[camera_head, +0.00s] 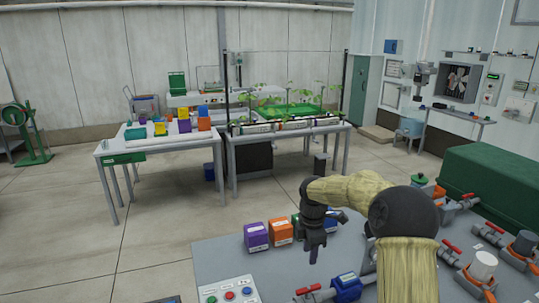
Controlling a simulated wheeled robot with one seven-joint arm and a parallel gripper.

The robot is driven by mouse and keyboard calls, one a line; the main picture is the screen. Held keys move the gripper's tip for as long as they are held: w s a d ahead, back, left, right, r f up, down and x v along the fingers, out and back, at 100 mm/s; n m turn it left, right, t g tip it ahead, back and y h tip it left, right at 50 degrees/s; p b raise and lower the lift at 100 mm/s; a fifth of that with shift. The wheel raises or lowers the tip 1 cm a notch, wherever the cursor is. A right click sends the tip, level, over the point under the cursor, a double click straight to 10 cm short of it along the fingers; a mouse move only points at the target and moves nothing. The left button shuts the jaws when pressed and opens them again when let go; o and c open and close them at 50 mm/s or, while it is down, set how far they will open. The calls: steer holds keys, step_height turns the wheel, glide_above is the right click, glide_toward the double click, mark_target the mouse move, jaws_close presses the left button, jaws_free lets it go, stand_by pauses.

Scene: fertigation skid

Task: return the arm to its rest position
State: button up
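My arm, in a yellowish sleeve with a dark joint, reaches in from the bottom of the head view and bends left over the grey skid top (220,258). My gripper (314,256) hangs from its end, fingers pointing down, above the skid and just right of the orange box (281,231). The gripper is small and dark here, and the gap between its fingers cannot be made out. I see no object clearly held in it.
A purple box (256,237) stands left of the orange one; a green box is partly hidden behind my gripper. A button panel (229,291), a blue fitting (346,287) and red-handled valves (450,253) surround the arm. Open floor (165,245) lies left.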

steer(key=s+d+m+t, duration=0.1)
steer(key=s+m+t, duration=0.1)
steer(key=s+m, duration=1.8)
steer(key=s, duration=0.7)
steer(key=shift+s+d, duration=0.2)
steer(key=shift+s, duration=0.05)
steer(key=shift+r, duration=0.1)
